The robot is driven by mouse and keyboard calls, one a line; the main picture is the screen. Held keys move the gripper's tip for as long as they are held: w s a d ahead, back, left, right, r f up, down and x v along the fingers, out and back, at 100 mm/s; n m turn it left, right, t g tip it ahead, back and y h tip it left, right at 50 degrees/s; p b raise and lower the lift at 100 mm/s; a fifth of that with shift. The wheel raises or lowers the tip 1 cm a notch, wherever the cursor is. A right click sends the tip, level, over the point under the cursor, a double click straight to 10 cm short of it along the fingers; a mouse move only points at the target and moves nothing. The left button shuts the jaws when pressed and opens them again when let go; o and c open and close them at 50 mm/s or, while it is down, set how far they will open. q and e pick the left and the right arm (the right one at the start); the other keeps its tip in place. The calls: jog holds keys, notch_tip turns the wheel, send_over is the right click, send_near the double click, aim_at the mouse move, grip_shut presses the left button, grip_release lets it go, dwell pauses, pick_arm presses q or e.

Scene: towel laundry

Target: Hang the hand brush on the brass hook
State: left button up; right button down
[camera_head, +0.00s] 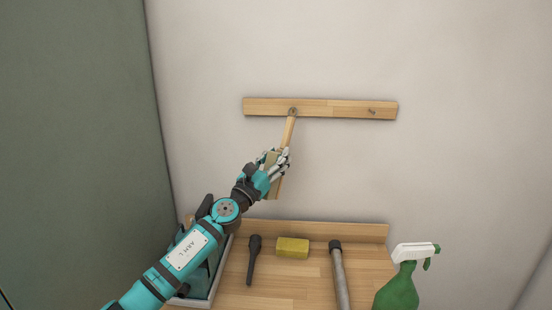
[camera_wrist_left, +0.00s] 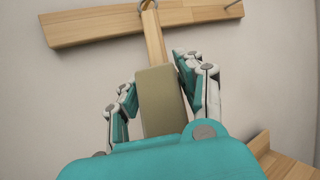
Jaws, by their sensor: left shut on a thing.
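The hand brush (camera_head: 289,132) is upright with a slight tilt, its pale wooden handle pointing up in front of the wall rail (camera_head: 335,108). My left gripper (camera_head: 277,163) is shut on the brush's block-like lower part, which shows between the fingers in the left wrist view (camera_wrist_left: 160,100). A grey ring or hook (camera_wrist_left: 147,4) is at the handle's top, against the rail's left part; I cannot tell whether the brush hangs on it. A second small hook (camera_head: 372,112) at the rail's right is empty and looks brownish. The bristles are hidden. My right gripper is out of view.
Below is a wooden shelf (camera_head: 285,290) with a raised back edge. On it are a dark-handled tool (camera_head: 254,258), a yellow sponge (camera_head: 292,247), a grey cylindrical tool (camera_head: 340,278) and a green spray bottle (camera_head: 397,290). A green panel (camera_head: 75,140) stands left. The wall right of the brush is clear.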

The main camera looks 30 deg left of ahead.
pick_arm(q)
jog(key=o, duration=1.3)
jog(key=shift+s+f, duration=0.1)
jog(key=shift+s, duration=0.05)
jog(key=v, duration=1.1)
jog(key=shift+s, duration=0.4)
